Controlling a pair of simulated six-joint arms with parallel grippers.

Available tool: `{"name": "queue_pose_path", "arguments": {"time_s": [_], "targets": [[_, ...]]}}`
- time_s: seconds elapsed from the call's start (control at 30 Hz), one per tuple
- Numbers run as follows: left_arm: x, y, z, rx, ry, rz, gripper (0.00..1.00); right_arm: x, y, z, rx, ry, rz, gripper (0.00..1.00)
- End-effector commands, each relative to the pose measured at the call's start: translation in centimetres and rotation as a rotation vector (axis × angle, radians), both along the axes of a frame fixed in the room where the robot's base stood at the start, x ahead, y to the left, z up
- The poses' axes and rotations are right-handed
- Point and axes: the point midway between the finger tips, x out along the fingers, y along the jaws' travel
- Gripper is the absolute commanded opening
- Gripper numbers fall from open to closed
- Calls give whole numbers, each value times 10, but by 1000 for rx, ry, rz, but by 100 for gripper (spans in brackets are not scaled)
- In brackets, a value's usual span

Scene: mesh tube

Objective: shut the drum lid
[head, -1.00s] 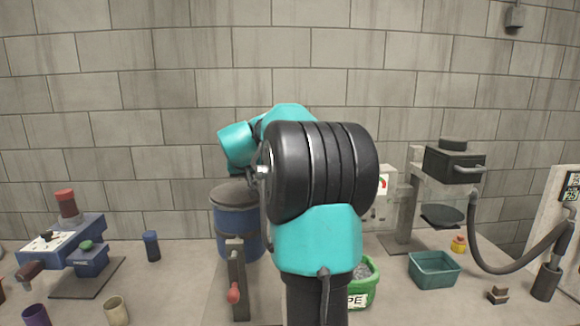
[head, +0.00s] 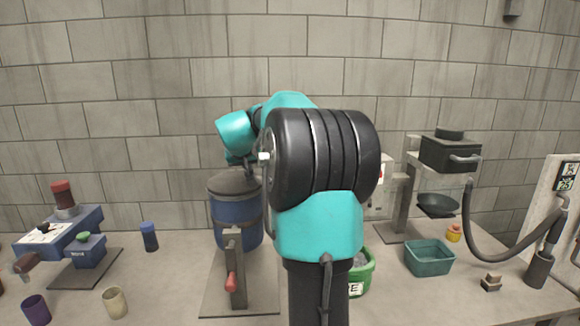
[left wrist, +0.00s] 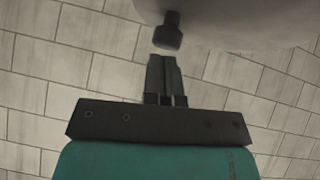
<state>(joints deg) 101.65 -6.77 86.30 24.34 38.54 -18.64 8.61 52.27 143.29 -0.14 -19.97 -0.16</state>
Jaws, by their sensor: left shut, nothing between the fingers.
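The drum (head: 236,226) is a blue cylinder left of centre in the head view. Its grey lid (head: 228,186) lies across its top; I cannot tell if it is fully seated. My left arm covers the drum's right side. In the left wrist view my left gripper (left wrist: 163,60) is shut and empty. Its fingertips are close to a dark knob (left wrist: 167,32) on a pale rounded surface, apparently the lid (left wrist: 235,20); I cannot tell if they touch. In the head view the gripper is mostly hidden behind my arm, above the lid. My right gripper is out of view.
A lever with a red handle (head: 231,282) stands before the drum. A green bin (head: 362,277) is partly behind my arm. A blue machine (head: 70,240) and cups are at left. A teal tray (head: 428,260), a black press (head: 450,153) and a hose (head: 482,250) are at right.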

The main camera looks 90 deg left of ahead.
Motion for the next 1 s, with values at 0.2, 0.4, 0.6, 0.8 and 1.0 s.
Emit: {"name": "queue_pose_path", "arguments": {"time_s": [0.2,0.4,0.6,0.8,1.0], "targets": [[10,-3,35,4,1,-14,0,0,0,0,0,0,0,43],[9,-32,62,3,3,-11,0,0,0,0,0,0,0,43],[8,-57,86,3,1,-11,0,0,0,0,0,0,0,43],[8,-69,98,0,2,-12,0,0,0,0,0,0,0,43],[8,-70,99,0,1,-13,0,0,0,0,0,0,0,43]]}}
